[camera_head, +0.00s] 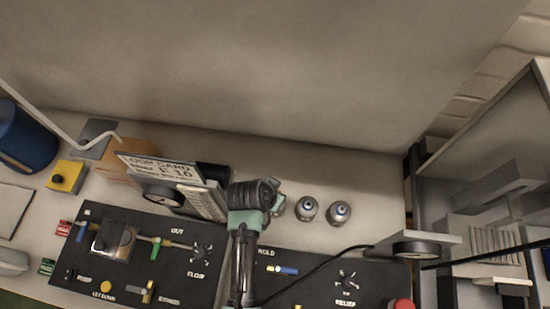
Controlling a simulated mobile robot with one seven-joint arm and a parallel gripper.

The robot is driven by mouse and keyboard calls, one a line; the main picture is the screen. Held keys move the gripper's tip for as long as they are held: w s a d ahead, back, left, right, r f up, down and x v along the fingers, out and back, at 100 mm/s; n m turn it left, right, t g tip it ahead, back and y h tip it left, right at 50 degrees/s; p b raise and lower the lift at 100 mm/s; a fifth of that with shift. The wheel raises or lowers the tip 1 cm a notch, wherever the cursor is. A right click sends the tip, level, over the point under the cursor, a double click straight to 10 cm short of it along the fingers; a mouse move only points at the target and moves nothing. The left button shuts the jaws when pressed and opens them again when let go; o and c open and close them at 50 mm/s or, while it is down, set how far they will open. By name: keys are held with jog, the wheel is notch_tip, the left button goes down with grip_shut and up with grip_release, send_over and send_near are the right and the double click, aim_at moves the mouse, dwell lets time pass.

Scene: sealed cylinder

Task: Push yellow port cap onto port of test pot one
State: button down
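My arm reaches up from the bottom of the head view, and its dark end with my gripper (272,190) is beside the left of the row of small metal pots. Whether the fingers are open or shut cannot be made out. Two silver pots with blue-grey tops, one pot (307,209) and another pot (339,213), stand upright on the bench to the right of the gripper. A grey-green shape at the gripper's right edge may be part of the gripper or another pot. I cannot tell which pot is number one. No yellow port cap can be made out.
Black control panels (180,270) with valves and knobs fill the front of the bench. A lock card sign (158,166) and a gauge stand left of the arm. A yellow box (66,177) and blue drum (24,140) are far left. A red button (401,304) is front right.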

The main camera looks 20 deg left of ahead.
jog(key=shift+f, duration=0.3)
jog(key=shift+c, duration=2.4)
grip_release()
jog(key=shift+r, duration=0.1)
jog(key=b+v, duration=0.2)
jog(key=v, duration=1)
jog(key=shift+s+r, duration=0.2)
jog(key=shift+r, duration=0.15)
